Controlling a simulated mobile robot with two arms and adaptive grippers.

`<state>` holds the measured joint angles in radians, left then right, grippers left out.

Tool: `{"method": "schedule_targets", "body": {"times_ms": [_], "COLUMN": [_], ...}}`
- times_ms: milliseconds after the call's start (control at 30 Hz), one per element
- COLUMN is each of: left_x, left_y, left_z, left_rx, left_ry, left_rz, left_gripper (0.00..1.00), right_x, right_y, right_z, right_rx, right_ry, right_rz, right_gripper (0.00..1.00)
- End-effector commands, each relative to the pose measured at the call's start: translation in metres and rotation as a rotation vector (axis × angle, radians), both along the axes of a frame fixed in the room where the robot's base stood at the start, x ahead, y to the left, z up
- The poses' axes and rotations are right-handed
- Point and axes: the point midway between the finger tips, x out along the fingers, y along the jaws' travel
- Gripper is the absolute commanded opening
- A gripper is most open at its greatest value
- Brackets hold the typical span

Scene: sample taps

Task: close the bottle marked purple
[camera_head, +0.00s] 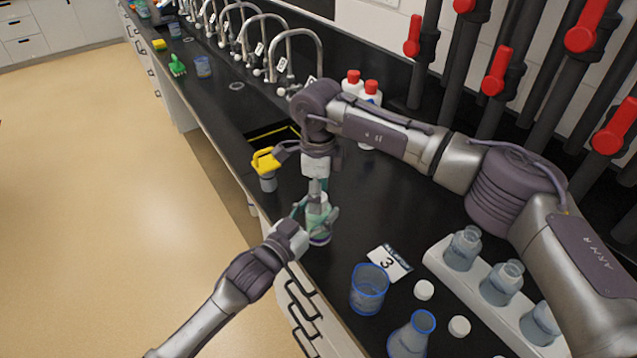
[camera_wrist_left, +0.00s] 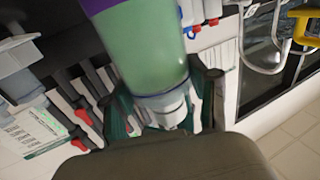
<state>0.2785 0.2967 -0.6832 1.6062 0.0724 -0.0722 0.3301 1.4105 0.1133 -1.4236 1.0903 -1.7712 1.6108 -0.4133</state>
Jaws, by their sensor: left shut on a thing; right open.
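A bottle with pale green contents and a purple band at its base (camera_head: 320,239) is at the counter's front edge. My left gripper (camera_head: 314,214) is shut around it from the front left. In the left wrist view the bottle (camera_wrist_left: 150,50) fills the top middle, with its pale narrower end between the left fingers (camera_wrist_left: 165,108). My right gripper (camera_head: 318,188) is open, pointing down just above the bottle's top. It hides that top, so I cannot tell whether a cap is on. Loose white caps (camera_head: 424,290) (camera_head: 459,326) lie on the counter to the right.
A white rack (camera_head: 437,260) with several clear bottles stands at the right. A blue-rimmed beaker (camera_head: 369,290), a flask (camera_head: 410,337) and a card marked 3 (camera_head: 390,262) stand nearer. A yellow-topped item (camera_head: 266,167) is left of the grippers. Red-capped bottles (camera_head: 371,93) stand behind.

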Motion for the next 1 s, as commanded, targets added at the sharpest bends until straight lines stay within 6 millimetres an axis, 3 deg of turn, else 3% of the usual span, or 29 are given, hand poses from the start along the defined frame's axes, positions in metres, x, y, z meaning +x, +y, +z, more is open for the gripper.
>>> {"method": "schedule_targets", "body": {"times_ms": [267, 600, 833, 867, 1000], "left_x": [0.0001, 0.0000, 0.0000, 0.0000, -0.0001], "left_y": [-0.0001, -0.0001, -0.0002, -0.0002, -0.0002], "left_z": [0.0004, 0.0004, 0.0004, 0.0004, 0.0003], "left_rx": [-0.001, -0.001, -0.001, -0.001, -0.001], "left_ry": [-0.001, -0.001, -0.001, -0.001, -0.001], "left_rz": [0.000, 0.000, 0.000, 0.000, 0.000], "left_gripper": [0.00, 0.00, 0.00, 0.00, 0.00], "right_x": [0.0000, 0.0002, 0.0003, 0.0003, 0.0003], "right_y": [0.0001, 0.0001, 0.0000, 0.0000, 0.0000], "right_z": [-0.0009, -0.0006, -0.0005, -0.0005, -0.0005], "right_rx": [0.000, 0.000, 0.000, 0.000, 0.000], "right_ry": [0.000, -0.001, -0.001, -0.001, -0.001], "right_rz": [0.000, 0.000, -0.015, -0.015, -0.015], "right_gripper": [0.59, 0.02, 0.00, 0.41, 0.65]}}
